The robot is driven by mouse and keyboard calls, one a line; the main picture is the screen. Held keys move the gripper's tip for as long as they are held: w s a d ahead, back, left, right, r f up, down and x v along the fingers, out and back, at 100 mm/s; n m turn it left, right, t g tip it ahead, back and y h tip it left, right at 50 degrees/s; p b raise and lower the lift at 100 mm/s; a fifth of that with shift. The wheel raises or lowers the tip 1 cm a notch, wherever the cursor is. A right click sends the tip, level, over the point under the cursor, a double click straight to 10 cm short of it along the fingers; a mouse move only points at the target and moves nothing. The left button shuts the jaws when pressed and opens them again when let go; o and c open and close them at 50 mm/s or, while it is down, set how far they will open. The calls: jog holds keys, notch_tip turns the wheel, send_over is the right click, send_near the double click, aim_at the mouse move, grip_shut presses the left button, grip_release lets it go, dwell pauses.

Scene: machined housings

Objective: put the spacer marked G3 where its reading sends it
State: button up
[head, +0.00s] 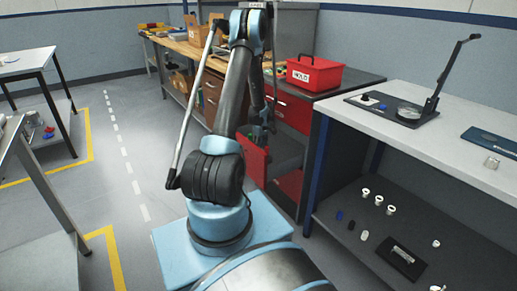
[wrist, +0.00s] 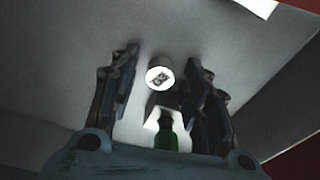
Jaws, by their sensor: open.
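In the wrist view a small round spacer (wrist: 160,77) has a bright white end face with a dark square mark; the characters are too small to read surely, so I cannot confirm G3. It sits on a grey surface. My gripper (wrist: 162,82) is open, with one finger on each side of the spacer and apart from it. In the head view my gripper (head: 262,135) hangs low by the open red drawer (head: 254,160); the spacer is hidden there. A red box marked HOLD (head: 314,73) stands on the cabinet top.
A white bench (head: 455,135) at right carries a black gauge with a raised lever (head: 418,108). Its lower shelf (head: 340,195) holds several white and dark spacers and a black block (head: 401,258). A green item with a white top (wrist: 167,138) shows between my fingers.

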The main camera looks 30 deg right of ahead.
notch_tip(320, 180, up, 12)
jog(key=s, duration=0.1)
jog(key=s+a+r, duration=0.3)
jog(key=a+r, duration=0.4)
jog(key=a, duration=0.2)
jog(key=s+a+r+m, duration=0.1)
jog(key=s+a+r, duration=0.2)
jog(key=a+r, duration=0.5)
jog(key=s+a+r, duration=0.4)
jog(key=a+r, duration=0.1)
jog(key=a, duration=0.6)
jog(key=s+a, duration=1)
jog(key=s+a+f, duration=0.2)
jog(key=s+a, duration=0.1)
jog(key=s, duration=0.3)
jog(key=s+a+f+m, duration=0.1)
jog(key=s+a+f, duration=0.2)
jog(key=s, duration=0.3)
jog(key=shift+s+t, duration=0.35)
jog(key=shift+t, duration=0.05)
jog(key=shift+a, duration=0.1)
